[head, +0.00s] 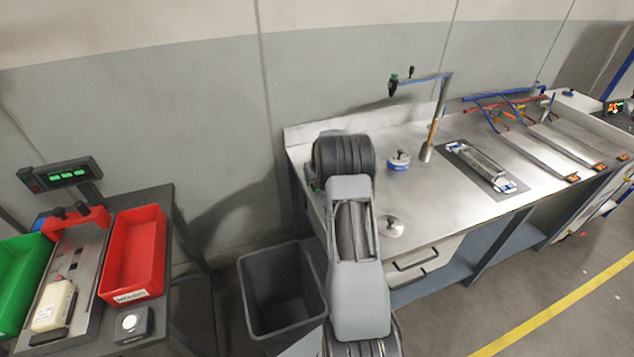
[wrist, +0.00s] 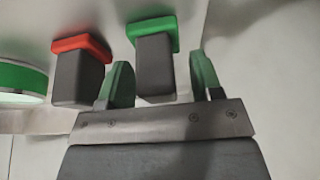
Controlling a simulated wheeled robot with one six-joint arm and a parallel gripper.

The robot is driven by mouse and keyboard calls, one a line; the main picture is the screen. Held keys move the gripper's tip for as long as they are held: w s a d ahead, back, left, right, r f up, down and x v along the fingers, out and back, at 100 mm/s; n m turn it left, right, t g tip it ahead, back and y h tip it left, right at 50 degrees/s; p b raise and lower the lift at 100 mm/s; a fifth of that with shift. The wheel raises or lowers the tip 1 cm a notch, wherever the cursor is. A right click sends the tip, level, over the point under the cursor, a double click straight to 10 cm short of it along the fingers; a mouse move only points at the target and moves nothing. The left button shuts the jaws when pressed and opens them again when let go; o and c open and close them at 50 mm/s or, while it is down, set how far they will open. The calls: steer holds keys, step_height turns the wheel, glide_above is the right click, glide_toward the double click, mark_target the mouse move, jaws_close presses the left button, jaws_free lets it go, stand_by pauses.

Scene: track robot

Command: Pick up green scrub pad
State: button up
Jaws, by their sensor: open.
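The green scrub pad (wrist: 152,27) shows in the wrist view as a flat green slab on one end of a dark grey block (wrist: 155,68). My gripper (wrist: 160,62) is open, with one green-faced finger on each side of that grey block. The left finger is close to the block's left side, and a gap shows at the right. I cannot tell whether either finger touches it. The green slab lies beyond the fingertips. In the head view my arm hides the gripper, and I cannot make out the pad.
A similar block with a red pad (wrist: 82,47) stands close left of the fingers. A round green-banded item (wrist: 22,80) is farther left. The steel workbench (head: 470,215) holds a round blue-and-white item (head: 399,161) and a tall spout (head: 436,120). A grey bin (head: 281,285) stands left of my arm.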

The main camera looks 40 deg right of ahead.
steer(key=c, duration=1)
steer(key=shift+r, duration=0.1)
steer(key=shift+r+b, duration=0.4)
steer(key=shift+r, duration=0.1)
steer(key=s+d+r+b, duration=0.2)
steer(key=s+r+b, duration=0.2)
steer(key=s+r, duration=0.8)
steer(key=shift+s, duration=0.9)
